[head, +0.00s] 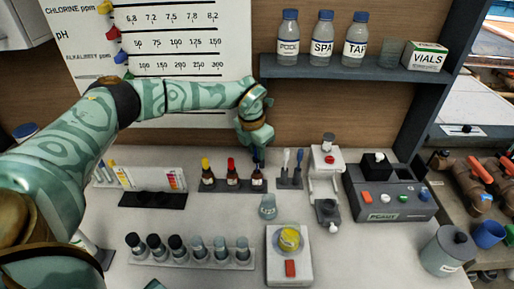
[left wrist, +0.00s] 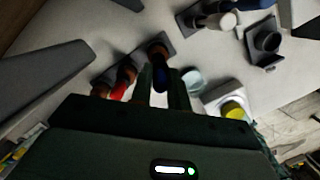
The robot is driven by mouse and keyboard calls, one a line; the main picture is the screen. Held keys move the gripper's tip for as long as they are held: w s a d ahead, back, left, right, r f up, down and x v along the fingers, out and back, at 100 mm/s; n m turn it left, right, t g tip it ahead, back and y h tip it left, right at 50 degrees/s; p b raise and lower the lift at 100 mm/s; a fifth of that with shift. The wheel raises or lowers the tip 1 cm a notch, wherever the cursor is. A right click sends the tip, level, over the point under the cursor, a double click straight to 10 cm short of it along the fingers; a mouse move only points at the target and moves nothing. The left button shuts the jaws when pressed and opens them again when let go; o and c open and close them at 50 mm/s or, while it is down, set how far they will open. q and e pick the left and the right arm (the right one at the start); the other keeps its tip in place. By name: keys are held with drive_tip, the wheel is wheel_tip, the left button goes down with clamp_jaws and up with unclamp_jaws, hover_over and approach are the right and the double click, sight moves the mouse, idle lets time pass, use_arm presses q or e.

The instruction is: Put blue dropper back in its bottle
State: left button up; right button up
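The blue dropper (left wrist: 161,80) is between the fingers of my left gripper (left wrist: 162,92) in the left wrist view, and the fingers look closed on it. In the head view my left gripper (head: 257,140) points down over the rightmost of three brown bottles (head: 257,183), with a bit of blue at its tips. The dropper is in line with that bottle; I cannot tell whether its tip is inside the neck. The other two bottles have a yellow top (head: 206,164) and a red top (head: 231,164). My right gripper is not in view.
The bottles stand in a dark rack (head: 225,187). To the right are a stand with two small tools (head: 290,182) and a grey tester (head: 390,203). A small beaker (head: 268,207), a scale with a yellow dish (head: 290,262) and a vial row (head: 190,255) are in front.

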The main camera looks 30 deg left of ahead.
sight(256, 158)
use_arm(q)
drive_tip(key=shift+f, duration=0.3)
drive_tip(key=shift+f, duration=0.15)
drive_tip(key=shift+f+b, duration=0.5)
drive_tip(key=shift+f, duration=0.95)
drive_tip(key=shift+f, duration=0.6)
drive_tip(key=o, duration=0.7)
drive_tip(key=shift+c, duration=0.2)
wheel_tip(256, 158, up, 7)
drive_tip(key=p, duration=0.6)
drive_tip(key=shift+r, duration=0.1)
